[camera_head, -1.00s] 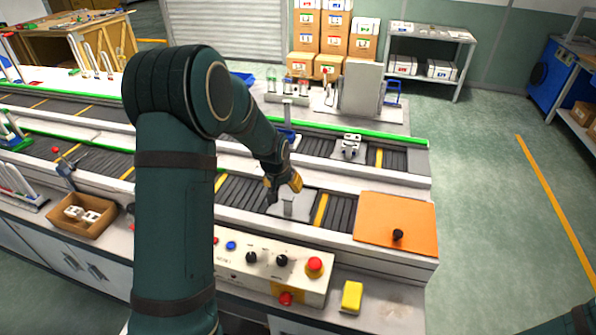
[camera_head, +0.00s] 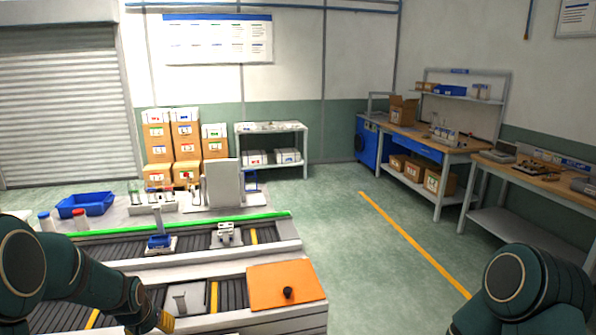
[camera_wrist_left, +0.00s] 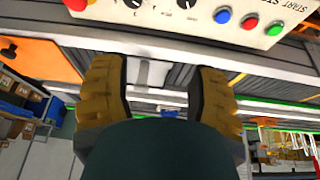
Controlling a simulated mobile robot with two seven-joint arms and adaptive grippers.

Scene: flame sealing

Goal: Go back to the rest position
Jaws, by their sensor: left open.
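My left gripper (camera_head: 155,318) is low in the head view, over the near conveyor at the left of the orange plate. In the left wrist view its two yellow-padded fingers (camera_wrist_left: 158,85) stand apart with nothing held between them. A grey plate with a small upright tab (camera_head: 185,299) lies on the near belt beside the gripper; it also shows between the fingers in the left wrist view (camera_wrist_left: 146,74). My right arm shows at the lower right of the head view, but its gripper is out of view.
An orange plate (camera_head: 286,286) with a black knob covers the near conveyor's end. A white device (camera_head: 226,235) and a blue-based stand (camera_head: 160,242) sit on the far belt. A control panel (camera_wrist_left: 215,12) with buttons shows in the left wrist view. The floor right of the conveyors is clear.

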